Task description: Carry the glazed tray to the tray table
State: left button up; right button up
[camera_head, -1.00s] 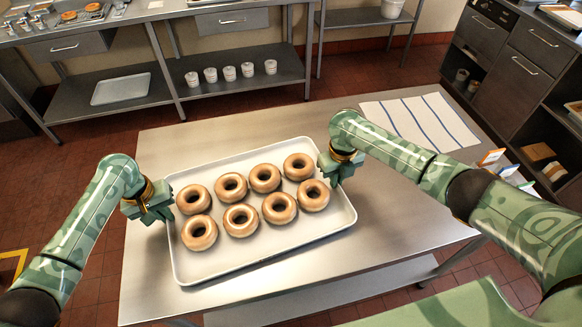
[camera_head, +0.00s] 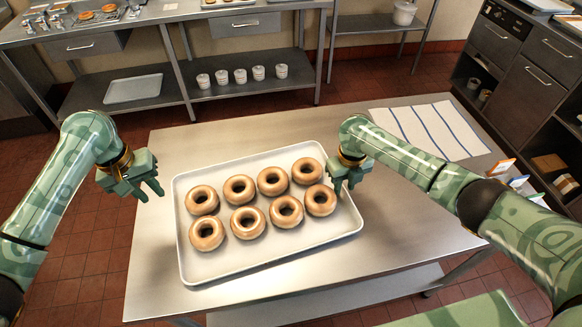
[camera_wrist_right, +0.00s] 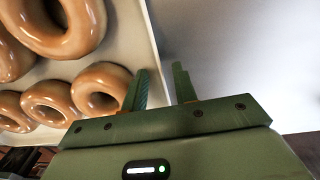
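The pale glazed tray (camera_head: 262,258) with several glazed ring doughnuts (camera_head: 247,222) lies flat on a steel table (camera_head: 420,235). I cannot tell from labels whether this is the tray table. My left gripper (camera_head: 150,188) is open and empty, left of the tray and apart from it. My right gripper (camera_head: 347,188) is at the tray's right edge. In the right wrist view its fingers (camera_wrist_right: 162,88) are spread, with the tray's rim (camera_wrist_right: 158,55) near or between them; contact is unclear. A doughnut (camera_wrist_right: 100,88) is close to one finger.
A striped cloth (camera_head: 430,128) lies at the table's back right. Small cards (camera_head: 518,181) stand at its right edge. A steel bench (camera_head: 150,32) behind holds an empty tray (camera_head: 133,88) and several cups (camera_head: 240,76) on its lower shelf. Dark cabinets (camera_head: 525,75) stand at right.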

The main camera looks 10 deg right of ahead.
jog(key=shift+r, duration=0.15)
pick_arm(q)
jog(key=shift+a+r, duration=0.1)
jog(key=shift+r, duration=0.3)
pick_arm(e)
notch_tip(320, 180, up, 12)
jog(key=shift+w, duration=0.15)
